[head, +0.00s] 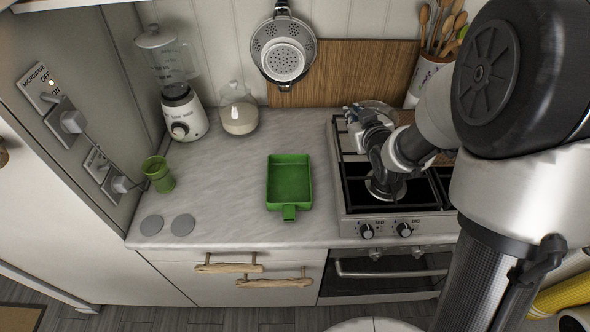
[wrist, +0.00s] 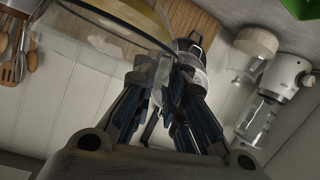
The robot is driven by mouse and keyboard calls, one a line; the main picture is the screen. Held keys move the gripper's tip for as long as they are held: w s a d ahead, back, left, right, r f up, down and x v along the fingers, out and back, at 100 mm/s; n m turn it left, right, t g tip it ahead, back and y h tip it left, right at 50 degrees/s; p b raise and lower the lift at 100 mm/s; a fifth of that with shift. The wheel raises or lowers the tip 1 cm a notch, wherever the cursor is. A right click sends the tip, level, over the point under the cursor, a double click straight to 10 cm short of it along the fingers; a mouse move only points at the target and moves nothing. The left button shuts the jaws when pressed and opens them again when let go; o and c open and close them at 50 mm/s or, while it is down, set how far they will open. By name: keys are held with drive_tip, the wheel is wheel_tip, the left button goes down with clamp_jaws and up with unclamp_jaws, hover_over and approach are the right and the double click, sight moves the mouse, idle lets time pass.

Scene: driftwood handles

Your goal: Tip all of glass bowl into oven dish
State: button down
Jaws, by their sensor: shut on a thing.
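The green oven dish (head: 289,181) lies on the counter left of the stove, its handle toward the front edge. Its green corner also shows at the top right of the wrist view (wrist: 301,8). The clear glass bowl (head: 381,107) is over the back of the stove, partly hidden by my gripper. It fills the upper left of the wrist view (wrist: 95,28). My gripper (head: 352,117) is shut on the bowl's rim; its fingers meet at the glass in the wrist view (wrist: 166,70). I cannot tell what the bowl holds.
A blender (head: 178,95) and a glass jar (head: 238,112) stand at the back left. A green cup (head: 158,175) stands near the left wall. A utensil crock (head: 428,80) is behind the stove (head: 350,205). Counter around the dish is clear.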

drive_tip(key=s+a+f+n+g+y+p, duration=0.4)
drive_tip(key=a+f+n+y+p, duration=0.1)
drive_tip(key=f+n+y+p, duration=0.2)
wheel_tip(320, 180, down, 3)
drive_tip(key=shift+s+r+n+y+p, duration=0.1)
drive_tip(key=shift+s+n+y+p, duration=0.3)
drive_tip(key=shift+y, duration=0.3)
drive_tip(key=shift+h, duration=0.3)
